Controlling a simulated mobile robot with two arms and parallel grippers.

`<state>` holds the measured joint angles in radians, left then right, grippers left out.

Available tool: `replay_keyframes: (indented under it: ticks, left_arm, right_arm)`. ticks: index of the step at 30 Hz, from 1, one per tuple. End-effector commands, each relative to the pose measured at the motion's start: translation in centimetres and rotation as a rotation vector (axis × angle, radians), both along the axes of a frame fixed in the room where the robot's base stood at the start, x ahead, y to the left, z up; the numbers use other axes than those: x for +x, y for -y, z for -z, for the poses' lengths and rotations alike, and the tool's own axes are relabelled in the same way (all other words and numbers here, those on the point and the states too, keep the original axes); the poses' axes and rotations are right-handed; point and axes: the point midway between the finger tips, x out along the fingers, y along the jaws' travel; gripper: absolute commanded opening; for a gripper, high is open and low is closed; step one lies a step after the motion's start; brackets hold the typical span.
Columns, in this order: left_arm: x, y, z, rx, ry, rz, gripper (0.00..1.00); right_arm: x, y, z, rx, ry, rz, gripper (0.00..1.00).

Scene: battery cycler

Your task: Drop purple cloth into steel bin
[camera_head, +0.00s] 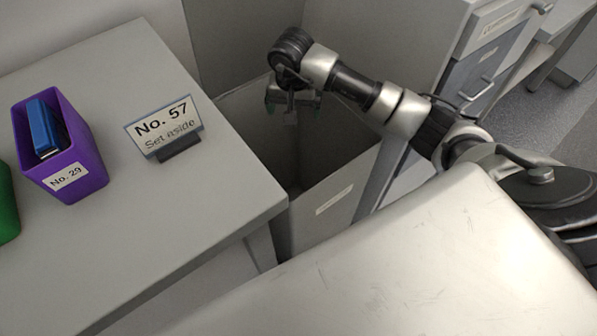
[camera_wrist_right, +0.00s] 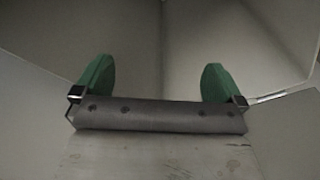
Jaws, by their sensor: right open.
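The steel bin (camera_head: 312,228) is a tall, open-topped grey container with a blank-looking label on its front, standing on the floor between the table and a cabinet. My right gripper (camera_head: 294,103) is over the bin's opening, pointing down. In the right wrist view its green fingers (camera_wrist_right: 158,82) are wide apart with nothing between them. Dim grey walls show beyond the fingers. No purple cloth shows in either view; the bottom of the bin is hidden in the head view. My left gripper is not in view.
A grey table (camera_head: 200,215) at left holds a purple container (camera_head: 85,170) marked No. 29 with a blue object (camera_head: 45,128), a green container (camera_head: 7,205) and a sign (camera_head: 163,128) reading "No. 57 Set aside". Drawers (camera_head: 487,70) stand behind the bin at right.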

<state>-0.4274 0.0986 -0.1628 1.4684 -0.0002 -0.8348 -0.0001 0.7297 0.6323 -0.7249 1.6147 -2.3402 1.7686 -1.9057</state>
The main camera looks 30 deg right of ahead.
Motion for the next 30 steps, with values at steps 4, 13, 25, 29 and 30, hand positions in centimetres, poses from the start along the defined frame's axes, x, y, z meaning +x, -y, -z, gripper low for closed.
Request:
replay_keyframes:
  ticks: [4, 13, 25, 29, 30]
  left_arm:
    - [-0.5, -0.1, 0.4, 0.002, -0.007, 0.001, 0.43]
    - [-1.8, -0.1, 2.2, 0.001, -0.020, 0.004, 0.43]
    - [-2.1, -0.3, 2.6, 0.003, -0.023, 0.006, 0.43]
    - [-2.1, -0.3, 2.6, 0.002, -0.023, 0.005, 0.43]
    - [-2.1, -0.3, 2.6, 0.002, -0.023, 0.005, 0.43]
  right_arm:
    - [-0.2, -0.1, -2.7, -0.002, 0.006, -0.001, 1.00]
    - [-0.7, -0.6, -8.3, -0.002, 0.005, -0.001, 1.00]
    - [-1.0, -0.7, -10.0, -0.001, 0.001, 0.000, 1.00]
    - [-1.0, -0.7, -10.0, -0.001, 0.001, 0.000, 1.00]
    - [-1.0, -0.7, -10.0, -0.001, 0.001, 0.000, 1.00]
